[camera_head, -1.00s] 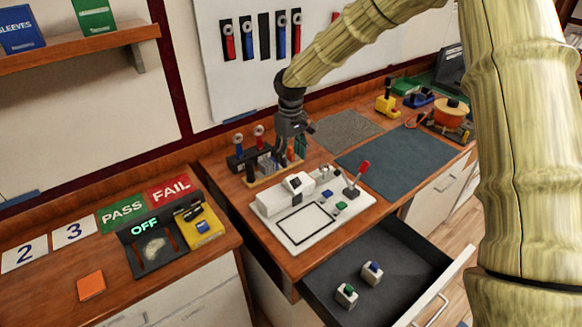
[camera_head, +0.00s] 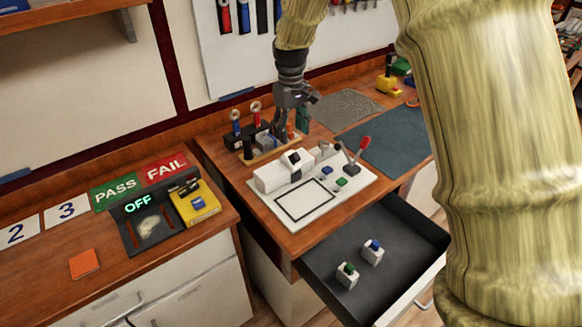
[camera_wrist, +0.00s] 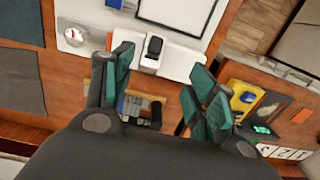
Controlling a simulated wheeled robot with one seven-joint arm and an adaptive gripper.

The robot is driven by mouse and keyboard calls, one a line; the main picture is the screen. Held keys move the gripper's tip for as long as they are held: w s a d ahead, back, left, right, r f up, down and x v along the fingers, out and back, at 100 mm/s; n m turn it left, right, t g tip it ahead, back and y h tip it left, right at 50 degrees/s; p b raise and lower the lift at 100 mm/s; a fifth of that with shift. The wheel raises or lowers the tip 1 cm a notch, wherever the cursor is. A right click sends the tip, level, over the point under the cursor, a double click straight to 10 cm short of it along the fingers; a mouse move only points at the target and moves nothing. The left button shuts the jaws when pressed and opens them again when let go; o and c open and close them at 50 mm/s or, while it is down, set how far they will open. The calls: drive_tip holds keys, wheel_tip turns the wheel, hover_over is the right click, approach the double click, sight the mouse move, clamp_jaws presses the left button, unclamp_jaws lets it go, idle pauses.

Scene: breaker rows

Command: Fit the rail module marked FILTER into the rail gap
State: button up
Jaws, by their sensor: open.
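My gripper (camera_head: 291,126) is open and empty, above the wooden rack (camera_head: 256,163) at the back of the bench. In the wrist view its teal-padded fingers stand apart, with the rack (camera_wrist: 150,97) below and between them. Small modules (camera_wrist: 130,106) stand in the rack, partly hidden by my gripper. The white panel (camera_head: 318,216) in front carries a rail with white blocks (camera_head: 269,179) and a black-switched module (camera_head: 293,161). Two white modules, one green-topped (camera_head: 347,277) and one blue-topped (camera_head: 372,254), lie in the open drawer. I cannot read FILTER on any module; the rail gap is unclear.
The open drawer (camera_head: 405,222) juts out in front of the bench. A red-knobbed lever (camera_head: 362,146) rises at the panel's right. Tools stand upright beside the rack. A dark mat (camera_head: 395,140) lies clear to the right. A yellow device (camera_head: 197,206) sits on the left bench.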

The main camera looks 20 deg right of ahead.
sight(294, 154)
drive_tip(key=shift+w+d+f+p, duration=0.15)
drive_tip(key=shift+f+p, duration=0.4)
drive_tip(key=shift+f, duration=1.8)
drive_tip(key=shift+d+f+p, duration=0.15)
drive_tip(key=shift+f+p, duration=0.45)
drive_tip(key=shift+f, duration=0.35)
drive_tip(key=shift+d+f+p, duration=0.15)
drive_tip(key=shift+f+p, duration=0.4)
drive_tip(key=shift+f, duration=1.15)
drive_tip(key=shift+c, duration=0.5)
drive_tip(key=c, duration=1.2)
drive_tip(key=shift+o, duration=0.2)
drive_tip(key=shift+r, duration=0.1)
drive_tip(key=shift+r+b, duration=1.5)
drive_tip(key=shift+r, duration=3.45)
